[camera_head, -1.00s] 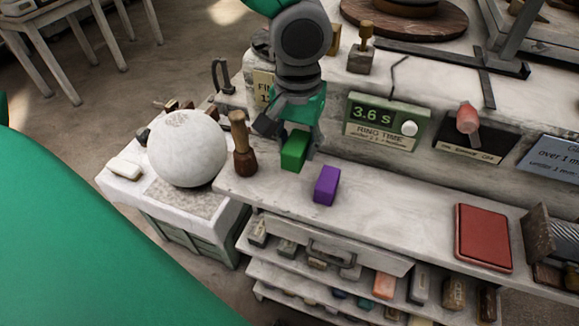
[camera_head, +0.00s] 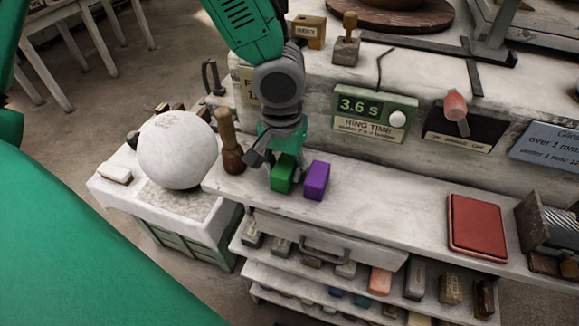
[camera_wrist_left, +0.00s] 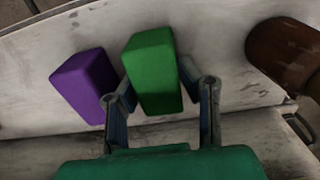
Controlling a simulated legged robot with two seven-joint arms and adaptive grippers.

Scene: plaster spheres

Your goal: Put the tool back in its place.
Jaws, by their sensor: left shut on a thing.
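My left gripper (camera_head: 278,160) is shut on a green block (camera_head: 282,174) near the left end of the bench shelf. In the left wrist view the green block (camera_wrist_left: 152,72) sits between the two fingers (camera_wrist_left: 160,85). I cannot tell whether it touches the shelf. A purple block (camera_head: 317,180) stands just right of it; it shows left of the fingers in the left wrist view (camera_wrist_left: 84,86). A wooden mallet (camera_head: 231,160) stands on its head, handle up, left of my gripper; its brown head shows at the right of the wrist view (camera_wrist_left: 285,55). My right gripper is out of view.
A white plaster sphere (camera_head: 178,150) rests on a low stand at the left. A red pad (camera_head: 478,225) lies at the right. The shelf between purple block and pad is clear.

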